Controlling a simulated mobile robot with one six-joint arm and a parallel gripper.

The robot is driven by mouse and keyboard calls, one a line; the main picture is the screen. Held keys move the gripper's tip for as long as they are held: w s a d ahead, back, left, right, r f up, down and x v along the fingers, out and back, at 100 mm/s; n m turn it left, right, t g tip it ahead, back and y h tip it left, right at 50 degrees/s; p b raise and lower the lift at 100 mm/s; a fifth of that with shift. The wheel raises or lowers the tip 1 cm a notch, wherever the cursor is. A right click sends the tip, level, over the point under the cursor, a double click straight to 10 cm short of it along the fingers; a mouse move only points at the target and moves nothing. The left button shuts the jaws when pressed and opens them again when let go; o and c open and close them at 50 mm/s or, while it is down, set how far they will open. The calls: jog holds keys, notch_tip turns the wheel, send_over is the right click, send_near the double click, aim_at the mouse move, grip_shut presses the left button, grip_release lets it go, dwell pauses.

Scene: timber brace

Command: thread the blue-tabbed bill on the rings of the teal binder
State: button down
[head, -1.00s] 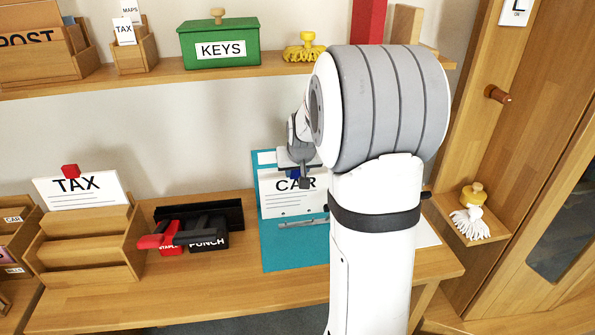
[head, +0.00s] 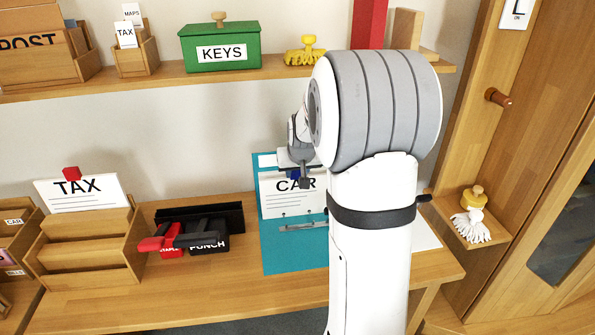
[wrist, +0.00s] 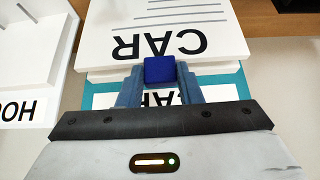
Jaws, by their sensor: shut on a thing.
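The CAR bill (head: 290,200) is a white sheet with a blue tab (wrist: 160,70) on its edge. My gripper (wrist: 160,88) is shut on the blue tab, which sits between the two fingers in the wrist view. In the head view my gripper (head: 297,174) is at the bill's upper edge, partly hidden by my arm. The teal binder (head: 285,256) lies open on the desk beneath the bill. Its metal rings (head: 303,226) show just below the bill's lower edge. Whether the bill's holes are around or above the rings I cannot tell.
A red stapler (head: 160,240) and a black punch (head: 208,243) stand left of the binder. Farther left is a wooden sorter (head: 85,250) with a red-tabbed TAX sheet (head: 85,195). A shelf above holds a green KEYS box (head: 220,48). Bare desk lies in front of the stapler.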

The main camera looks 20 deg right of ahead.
jog(key=shift+w+d, duration=0.1)
jog(key=shift+w, duration=0.6)
jog(key=shift+c, duration=2.3)
grip_release()
jog(key=shift+r+p, duration=2.65)
jog(key=shift+r, duration=1.4)
